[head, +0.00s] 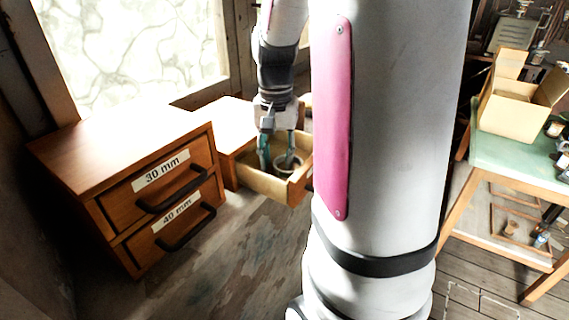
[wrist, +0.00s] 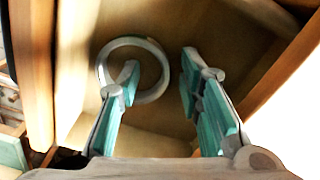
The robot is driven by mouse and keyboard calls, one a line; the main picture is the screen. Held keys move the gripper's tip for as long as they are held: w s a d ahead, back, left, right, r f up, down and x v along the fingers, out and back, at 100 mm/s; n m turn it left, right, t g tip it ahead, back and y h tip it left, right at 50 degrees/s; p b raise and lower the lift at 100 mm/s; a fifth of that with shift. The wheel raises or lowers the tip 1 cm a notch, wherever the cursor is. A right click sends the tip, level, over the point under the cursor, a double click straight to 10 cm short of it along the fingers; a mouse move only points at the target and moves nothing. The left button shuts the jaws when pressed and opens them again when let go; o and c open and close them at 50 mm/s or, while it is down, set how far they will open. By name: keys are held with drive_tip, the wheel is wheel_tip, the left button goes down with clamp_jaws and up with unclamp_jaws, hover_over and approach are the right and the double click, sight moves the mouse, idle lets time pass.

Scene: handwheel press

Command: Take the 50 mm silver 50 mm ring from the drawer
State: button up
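The silver ring (wrist: 160,91) lies flat on the floor of an open drawer (wrist: 40,75) in the wrist view. The ring (head: 281,173) and the drawer (head: 262,188) also show in the head view. My gripper (wrist: 159,64) is open, with its teal fingers reaching down into the drawer. In the wrist view the left fingertip appears over the ring's hole and the right fingertip outside its right side. The ring's right wall shows between them. Contact with the ring cannot be told. My gripper (head: 277,152) also shows in the head view, partly covering the ring.
A wooden cabinet (head: 110,150) with closed drawers labelled 30 mm and 40 mm stands left. The open drawer belongs to a cabinet behind it (head: 223,118). A green-topped table (head: 490,135) with an open cardboard box (head: 510,112) is on the right. My arm hides the middle.

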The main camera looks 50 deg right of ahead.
clamp_jaws()
